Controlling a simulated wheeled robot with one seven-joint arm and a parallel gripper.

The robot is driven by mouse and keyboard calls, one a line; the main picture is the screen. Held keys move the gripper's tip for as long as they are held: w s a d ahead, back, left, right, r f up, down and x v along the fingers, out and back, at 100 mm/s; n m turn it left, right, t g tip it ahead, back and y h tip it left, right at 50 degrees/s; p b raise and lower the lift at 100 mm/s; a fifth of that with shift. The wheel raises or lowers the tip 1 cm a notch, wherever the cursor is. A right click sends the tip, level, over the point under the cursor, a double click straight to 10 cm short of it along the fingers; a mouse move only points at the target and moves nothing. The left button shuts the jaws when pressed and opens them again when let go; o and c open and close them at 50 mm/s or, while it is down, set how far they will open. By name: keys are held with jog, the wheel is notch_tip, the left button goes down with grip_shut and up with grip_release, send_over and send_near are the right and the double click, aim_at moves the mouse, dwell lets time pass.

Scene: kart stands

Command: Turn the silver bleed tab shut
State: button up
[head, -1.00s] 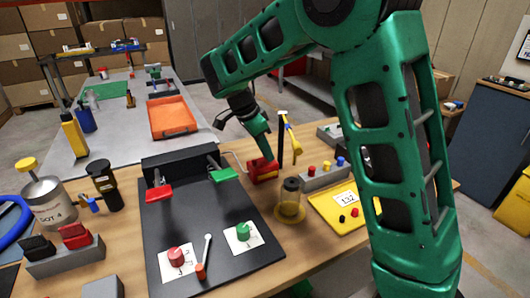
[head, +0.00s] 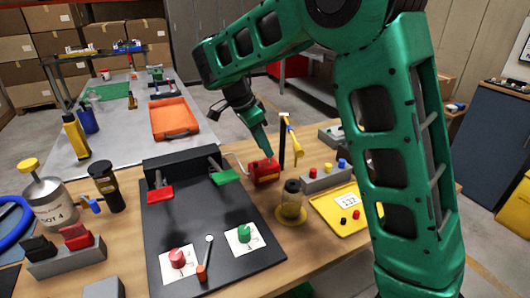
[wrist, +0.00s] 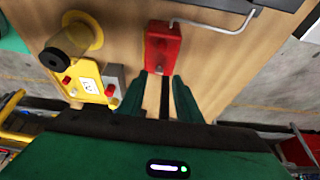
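A red block (head: 264,171) stands on the wooden bench beside the black board, with a bent silver line at it. In the wrist view the red block (wrist: 163,46) is ahead of my fingertips, and the silver line runs off to the right. A tiny pale spot shows on the block's near face; I cannot tell whether it is the silver bleed tab. My gripper (head: 266,151) points down at the block. In the wrist view my gripper (wrist: 163,78) has its two green fingers apart. A dark bar shows between them, and I see nothing held.
A black post (head: 281,145) and a yellow-handled tool (head: 292,135) stand close to the gripper. The black pedal board (head: 215,205) lies left.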

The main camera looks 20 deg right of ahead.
jog(key=v, duration=0.7)
jog(key=shift+r, duration=0.15)
jog(key=shift+a, duration=0.15)
